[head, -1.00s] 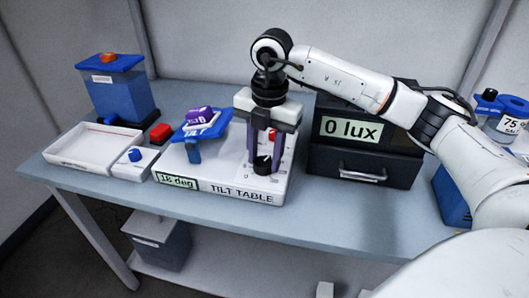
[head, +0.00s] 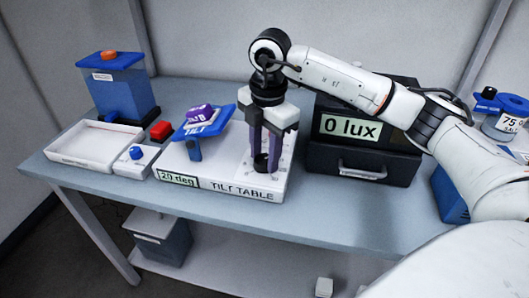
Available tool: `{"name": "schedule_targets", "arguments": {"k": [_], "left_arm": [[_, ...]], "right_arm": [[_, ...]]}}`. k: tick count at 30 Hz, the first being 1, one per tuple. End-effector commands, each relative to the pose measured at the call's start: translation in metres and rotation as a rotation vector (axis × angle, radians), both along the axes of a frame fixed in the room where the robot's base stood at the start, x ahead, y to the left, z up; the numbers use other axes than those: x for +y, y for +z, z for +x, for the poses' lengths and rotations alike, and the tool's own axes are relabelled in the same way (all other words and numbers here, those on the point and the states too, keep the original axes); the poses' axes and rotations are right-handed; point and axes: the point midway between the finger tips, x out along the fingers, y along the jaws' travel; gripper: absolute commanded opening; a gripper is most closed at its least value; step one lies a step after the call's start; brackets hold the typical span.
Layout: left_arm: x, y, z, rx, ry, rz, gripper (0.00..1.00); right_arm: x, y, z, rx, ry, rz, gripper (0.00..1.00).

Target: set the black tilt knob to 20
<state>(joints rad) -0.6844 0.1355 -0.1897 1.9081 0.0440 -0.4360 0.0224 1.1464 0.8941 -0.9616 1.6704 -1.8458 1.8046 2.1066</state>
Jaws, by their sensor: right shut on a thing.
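The white tilt table base (head: 222,178) stands on the grey-blue bench, with "TILT TABLE" on its front. Its green display (head: 178,180) reads 20 deg. The blue tilt plate (head: 197,131) on its post is tilted and carries a purple block (head: 200,113). The black tilt knob (head: 262,163) is at the right of the base, mostly hidden between the fingers. My right gripper (head: 264,168) points straight down and is shut on the knob. My left gripper is not in view.
A black box (head: 363,130) reading 0 lux stands just right of my gripper. The front right bench is clear.

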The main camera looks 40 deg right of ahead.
Motion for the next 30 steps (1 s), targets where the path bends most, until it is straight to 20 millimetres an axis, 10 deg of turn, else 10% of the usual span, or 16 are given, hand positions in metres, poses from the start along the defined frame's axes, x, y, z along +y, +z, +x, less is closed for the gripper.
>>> {"name": "schedule_targets", "arguments": {"k": [5, 6, 9, 20, 30], "left_arm": [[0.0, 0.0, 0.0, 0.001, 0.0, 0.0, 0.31], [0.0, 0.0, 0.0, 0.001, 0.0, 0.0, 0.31], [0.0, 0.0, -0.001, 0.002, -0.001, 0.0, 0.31], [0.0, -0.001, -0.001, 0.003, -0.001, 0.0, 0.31], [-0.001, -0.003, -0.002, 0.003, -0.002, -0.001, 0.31]], "right_arm": [[-0.001, 0.001, 0.001, -0.004, -0.001, -0.002, 0.14], [-0.001, 0.001, 0.001, -0.004, -0.001, -0.002, 0.41], [-0.001, 0.001, 0.001, -0.003, -0.001, -0.003, 0.55], [0.0, 0.006, 0.001, -0.003, 0.001, 0.0, 0.55], [-0.001, 0.068, -0.002, -0.007, 0.001, 0.001, 0.55]]}}
